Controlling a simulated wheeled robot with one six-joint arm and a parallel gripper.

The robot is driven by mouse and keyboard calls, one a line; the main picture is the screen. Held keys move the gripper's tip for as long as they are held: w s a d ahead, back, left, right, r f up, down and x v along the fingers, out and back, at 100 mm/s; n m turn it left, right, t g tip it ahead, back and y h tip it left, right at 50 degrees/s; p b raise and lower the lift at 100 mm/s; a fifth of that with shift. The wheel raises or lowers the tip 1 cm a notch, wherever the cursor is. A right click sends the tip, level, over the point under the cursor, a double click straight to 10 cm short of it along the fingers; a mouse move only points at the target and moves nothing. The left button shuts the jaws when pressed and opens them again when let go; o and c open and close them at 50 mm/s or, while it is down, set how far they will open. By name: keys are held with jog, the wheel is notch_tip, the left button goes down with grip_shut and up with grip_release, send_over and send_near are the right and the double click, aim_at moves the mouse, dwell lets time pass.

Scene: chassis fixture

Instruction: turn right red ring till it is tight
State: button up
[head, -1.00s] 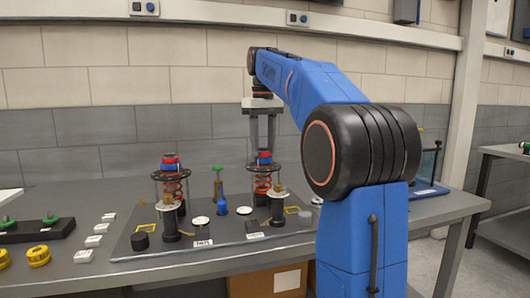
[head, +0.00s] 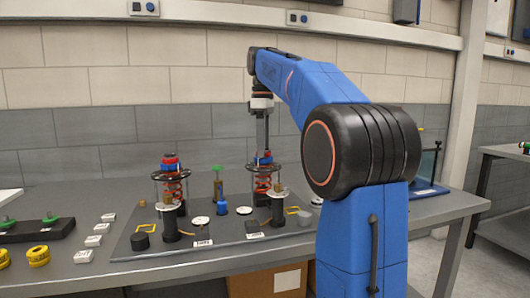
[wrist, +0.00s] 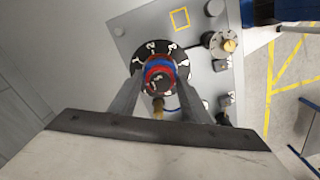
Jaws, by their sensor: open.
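The right red ring (head: 265,154) sits with a blue band on top of the right spring assembly, above a black disc (head: 252,168) and an orange-red spring. In the wrist view the red ring (wrist: 158,71) lies between the fingers, over the black disc with white marks (wrist: 138,56). My gripper (head: 262,147) points straight down over the ring. Its two fingers stand apart on either side of the ring in the wrist view (wrist: 160,82). I cannot tell whether either finger touches it.
A similar left spring assembly with a red and blue top (head: 170,162) stands on the same grey plate (head: 215,232). Between them is a green-topped post (head: 217,183). A post with a brass top (head: 277,205) stands close in front of the right assembly. Yellow rings (head: 38,256) lie at far left.

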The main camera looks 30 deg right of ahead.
jog(key=n, duration=0.5)
jog(key=shift+n, duration=2.8)
